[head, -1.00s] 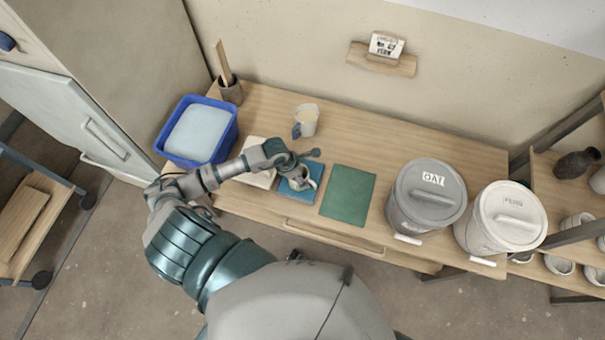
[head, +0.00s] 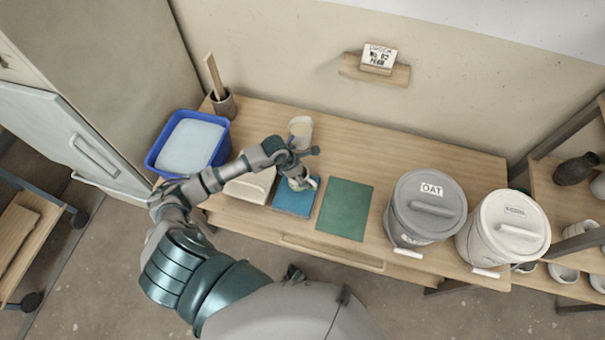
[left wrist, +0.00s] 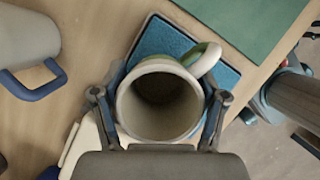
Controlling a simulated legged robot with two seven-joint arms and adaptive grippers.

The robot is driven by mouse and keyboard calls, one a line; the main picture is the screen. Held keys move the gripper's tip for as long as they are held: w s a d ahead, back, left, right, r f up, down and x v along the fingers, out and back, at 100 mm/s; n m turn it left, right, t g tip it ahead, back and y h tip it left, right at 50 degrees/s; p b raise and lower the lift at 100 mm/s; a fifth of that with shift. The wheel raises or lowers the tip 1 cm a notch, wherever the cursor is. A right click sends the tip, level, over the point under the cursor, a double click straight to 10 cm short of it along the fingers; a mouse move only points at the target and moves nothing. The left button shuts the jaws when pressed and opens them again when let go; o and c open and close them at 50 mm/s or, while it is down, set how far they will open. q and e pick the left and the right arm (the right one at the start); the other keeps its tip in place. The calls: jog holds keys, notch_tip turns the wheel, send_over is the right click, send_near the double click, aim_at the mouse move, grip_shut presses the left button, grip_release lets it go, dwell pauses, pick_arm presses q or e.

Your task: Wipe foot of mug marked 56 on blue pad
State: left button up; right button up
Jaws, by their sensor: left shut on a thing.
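My left gripper (head: 298,172) is shut on a pale mug (head: 304,184) at the blue pad (head: 291,205). In the left wrist view the gripper (left wrist: 160,108) has one finger on each side of this mug (left wrist: 160,108). Its open mouth faces the camera, and its pale handle with a greenish tint points up and right. The blue pad (left wrist: 163,40) shows behind it. I cannot tell whether the foot touches the pad, and no number is readable. Another pale mug (head: 301,126) stands behind the gripper; its blue handle (left wrist: 32,82) shows in the left wrist view. My right gripper is not in view.
A pale block (head: 250,187) lies left of the pad, and a green mat (head: 346,208) lies right. A blue tub (head: 222,143) stands at the left. Two lidded buckets, grey (head: 410,232) and white (head: 480,245), stand at the right. A small sign (head: 379,57) is on the wall ledge.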

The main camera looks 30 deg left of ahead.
pick_arm(q)
jog(key=shift+s+d+r+p, duration=0.1)
jog(key=shift+s+d+p, duration=0.25)
jog(key=shift+s, duration=0.65)
jog(key=shift+s+d+p, duration=0.15)
jog(key=shift+s+p, duration=0.25)
jog(key=shift+s, duration=0.65)
jog(key=shift+s+d+r+p, duration=0.1)
jog(key=shift+s+d+p, duration=0.25)
jog(key=shift+s, duration=0.65)
jog(key=shift+a+f, duration=0.1)
notch_tip(320, 180, up, 7)
jog(key=p, duration=0.5)
